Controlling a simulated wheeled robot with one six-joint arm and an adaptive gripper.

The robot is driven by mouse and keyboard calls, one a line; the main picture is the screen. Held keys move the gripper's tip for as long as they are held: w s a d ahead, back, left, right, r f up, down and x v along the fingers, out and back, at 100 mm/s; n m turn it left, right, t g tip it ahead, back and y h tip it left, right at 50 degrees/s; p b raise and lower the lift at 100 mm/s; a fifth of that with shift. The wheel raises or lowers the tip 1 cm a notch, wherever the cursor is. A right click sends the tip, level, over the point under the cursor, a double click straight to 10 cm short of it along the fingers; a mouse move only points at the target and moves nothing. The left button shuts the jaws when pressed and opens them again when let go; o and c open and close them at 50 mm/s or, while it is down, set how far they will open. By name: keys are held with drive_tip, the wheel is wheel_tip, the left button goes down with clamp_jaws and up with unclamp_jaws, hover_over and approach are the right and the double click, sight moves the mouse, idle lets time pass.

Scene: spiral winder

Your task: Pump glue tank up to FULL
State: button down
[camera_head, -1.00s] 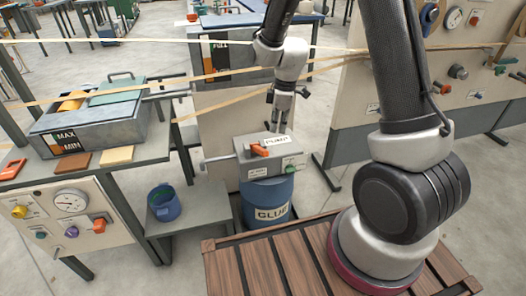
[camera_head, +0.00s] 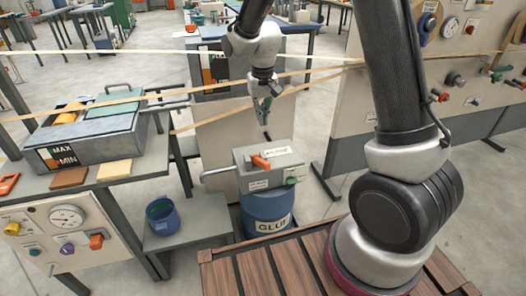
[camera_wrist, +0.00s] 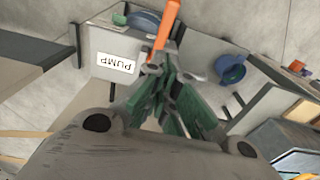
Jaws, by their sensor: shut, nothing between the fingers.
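The grey pump box (camera_head: 240,172) sits on the blue drum labelled GLUE (camera_head: 268,207). An orange lever (camera_head: 262,161) lies on its top, and a green button (camera_head: 292,181) is on its front right. My gripper (camera_head: 264,122) is shut and empty, pointing down above the box, apart from the lever. In the wrist view the PUMP label (camera_wrist: 115,63) appears upside down, and the orange lever (camera_wrist: 163,26) shows just beyond my fingertips (camera_wrist: 168,66). A grey tank (camera_head: 120,146) with MAX and MIN marks stands on the left bench. A board (camera_head: 215,62) behind my arm is partly hidden.
A blue bucket (camera_head: 162,215) stands on a low shelf left of the drum. Pale strips cross above the work area, close to my arm. A control panel (camera_head: 60,225) is at the lower left; another panel (camera_head: 455,60) stands right.

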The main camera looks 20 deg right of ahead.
drive_tip(key=shift+f, duration=0.1)
hover_over(263, 160)
drive_tip(key=w, duration=0.1)
wheel_tip(263, 160, down, 10)
drive_tip(key=shift+f, duration=0.15)
drive_tip(key=shift+s+f, duration=0.7)
drive_tip(key=shift+f, duration=0.25)
drive_tip(key=shift+s+a+f, duration=0.1)
drive_tip(key=shift+s+f, duration=0.2)
drive_tip(key=shift+f, duration=0.25)
